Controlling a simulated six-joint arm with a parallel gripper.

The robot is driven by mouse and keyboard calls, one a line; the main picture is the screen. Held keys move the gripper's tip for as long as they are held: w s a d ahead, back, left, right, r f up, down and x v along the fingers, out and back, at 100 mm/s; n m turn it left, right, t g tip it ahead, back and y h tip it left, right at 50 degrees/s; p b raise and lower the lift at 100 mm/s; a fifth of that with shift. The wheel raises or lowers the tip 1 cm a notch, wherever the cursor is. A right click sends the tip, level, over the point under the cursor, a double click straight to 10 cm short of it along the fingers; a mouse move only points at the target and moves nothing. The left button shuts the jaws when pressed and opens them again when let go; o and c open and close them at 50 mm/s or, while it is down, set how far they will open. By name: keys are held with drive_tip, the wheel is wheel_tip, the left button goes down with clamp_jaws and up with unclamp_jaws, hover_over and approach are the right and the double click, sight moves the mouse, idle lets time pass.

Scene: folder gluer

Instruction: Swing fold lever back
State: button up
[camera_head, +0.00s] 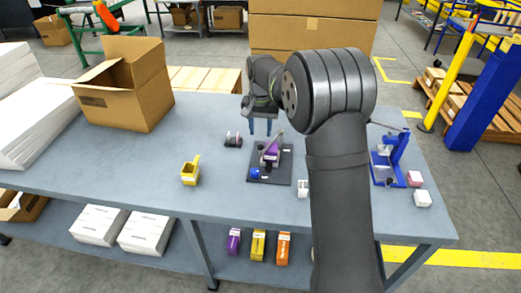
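The folder gluer fixture, a dark base plate (283,177) with a purple part (271,157) on it, sits mid-table. A grey lever-like bar (275,142) slants up to the right above the purple part. A blue ball-shaped piece (255,173) is at the plate's front left; I cannot tell whether it is the lever's knob.
A yellow holder (190,172), a small dark stand (233,140) and a small white box (303,189) are near the fixture. A blue press (389,165) stands right, beside pink (415,179) and white (423,199) blocks. An open carton (130,95) stands left. The front left tabletop is clear.

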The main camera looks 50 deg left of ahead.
sight(261, 145)
wheel_tip(261, 145, down, 10)
drive_tip(key=shift+r, duration=0.25)
clamp_jaws()
